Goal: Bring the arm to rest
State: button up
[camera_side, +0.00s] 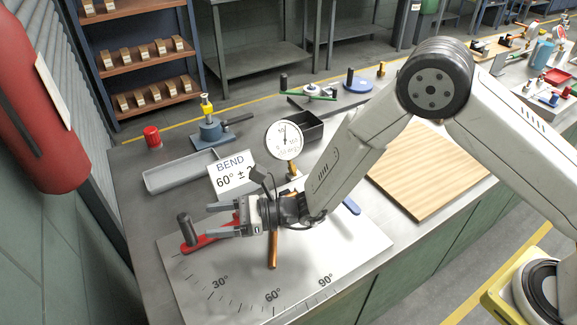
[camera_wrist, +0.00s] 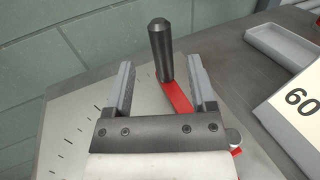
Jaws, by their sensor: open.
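My gripper (camera_side: 222,220) is open, held above the metal plate (camera_side: 232,290) with its angle marks. In the side view its fingers point left, toward the dark upright handle (camera_side: 187,229) of a red lever (camera_side: 212,238). In the wrist view the handle (camera_wrist: 160,50) shows beyond and between the two finger tips, with the red lever (camera_wrist: 176,98) below it. The fingers do not appear to touch the handle. A copper tube (camera_side: 274,248) lies over the plate, partly hidden behind my wrist.
A "BEND 60°" card (camera_side: 231,173), a grey tray (camera_side: 178,171) and a round dial gauge (camera_side: 284,140) stand behind my gripper. A wooden board (camera_side: 430,168) lies to the right. A red cap (camera_side: 152,136) and a blue vise-like tool (camera_side: 211,132) are at the back left.

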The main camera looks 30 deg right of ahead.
jog(key=shift+s+d+r, duration=0.1)
